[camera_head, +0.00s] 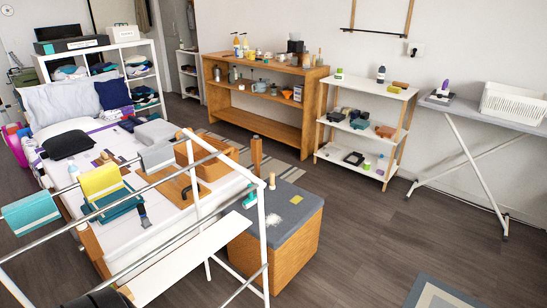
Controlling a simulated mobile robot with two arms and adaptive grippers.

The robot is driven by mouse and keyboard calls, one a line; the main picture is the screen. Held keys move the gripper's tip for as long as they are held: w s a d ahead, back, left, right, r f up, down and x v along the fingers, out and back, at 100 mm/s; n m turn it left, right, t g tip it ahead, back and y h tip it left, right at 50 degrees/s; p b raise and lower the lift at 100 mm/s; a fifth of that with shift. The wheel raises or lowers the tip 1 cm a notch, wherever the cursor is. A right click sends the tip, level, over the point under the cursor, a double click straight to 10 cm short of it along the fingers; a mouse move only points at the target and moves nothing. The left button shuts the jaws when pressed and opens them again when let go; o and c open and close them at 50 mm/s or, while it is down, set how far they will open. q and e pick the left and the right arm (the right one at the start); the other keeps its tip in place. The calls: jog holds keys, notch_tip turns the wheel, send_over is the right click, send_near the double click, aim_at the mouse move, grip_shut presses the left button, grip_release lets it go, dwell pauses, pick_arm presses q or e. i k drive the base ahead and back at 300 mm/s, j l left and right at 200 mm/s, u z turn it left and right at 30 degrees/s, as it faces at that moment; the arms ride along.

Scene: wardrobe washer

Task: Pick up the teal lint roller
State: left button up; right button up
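A small roller-shaped item with a white part and a green-teal part (250,200) is on the grey top of a wooden storage box (283,213), near its back left. It looks like the teal lint roller, but it is too small to be certain. Nothing is touching it from above. Neither of my grippers shows in the head view, so their state is hidden.
A white-framed rack with metal rails (185,172) stands in front of the bed and box. A teal cloth (30,210) hangs on it. Shelves (262,98) and an ironing board (487,112) line the wall. Floor (380,225) right of the box is clear.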

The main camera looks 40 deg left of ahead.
aim_at(252, 199)
jog(key=i+u, duration=0.1)
jog(key=i, duration=0.85)
jog(key=i+l+u, duration=0.1)
jog(key=i, duration=0.9)
